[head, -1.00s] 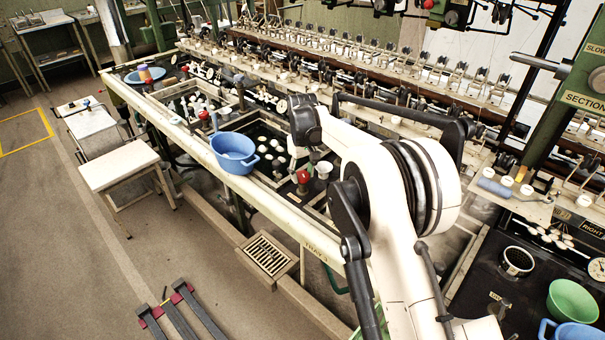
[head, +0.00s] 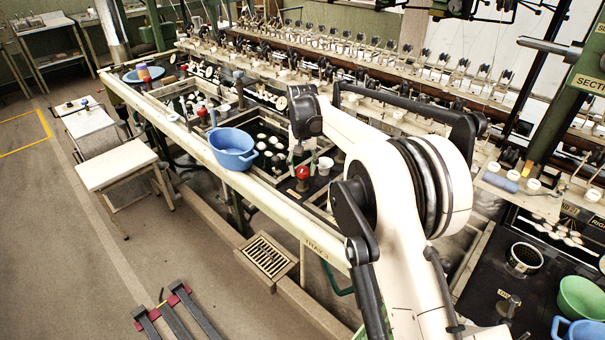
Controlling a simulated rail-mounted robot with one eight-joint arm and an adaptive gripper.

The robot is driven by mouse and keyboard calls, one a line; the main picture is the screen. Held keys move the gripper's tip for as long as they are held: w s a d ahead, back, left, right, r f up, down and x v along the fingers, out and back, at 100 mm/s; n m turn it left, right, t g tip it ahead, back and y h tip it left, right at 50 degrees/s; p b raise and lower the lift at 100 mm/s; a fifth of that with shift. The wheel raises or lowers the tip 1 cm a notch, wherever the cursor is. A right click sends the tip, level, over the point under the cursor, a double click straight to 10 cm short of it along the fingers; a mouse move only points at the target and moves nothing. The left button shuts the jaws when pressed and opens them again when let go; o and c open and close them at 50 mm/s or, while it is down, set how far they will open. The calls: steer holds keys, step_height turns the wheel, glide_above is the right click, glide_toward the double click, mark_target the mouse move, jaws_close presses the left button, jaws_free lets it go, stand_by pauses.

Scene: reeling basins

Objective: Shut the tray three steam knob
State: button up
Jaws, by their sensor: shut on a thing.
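A red knob (head: 302,172) stands on the dark panel at the end of a basin, behind the front rail marked TRAY 3. My gripper (head: 298,160) points down from my wrist, directly over this knob. Its jaws are shut on the red knob as far as I can see. The fingers are small and partly merged with the pale parts behind them, so the exact contact is hard to make out. The knob's turn angle cannot be read from this view.
A white cup (head: 325,165) stands just right of the knob. A blue pot (head: 233,149) sits on the front rail to the left. Another red-topped knob (head: 202,112) is farther left. A green bowl (head: 582,298) is at the right. The floor at the left front is mostly open.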

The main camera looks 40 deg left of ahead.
mark_target(303, 169)
steer(key=m+b, duration=0.2)
steer(key=m, duration=0.4)
stand_by(0.6)
steer(key=o, duration=1.1)
steer(key=shift+o, duration=0.2)
step_height(303, 169, up, 12)
steer(key=shift+r, duration=0.1)
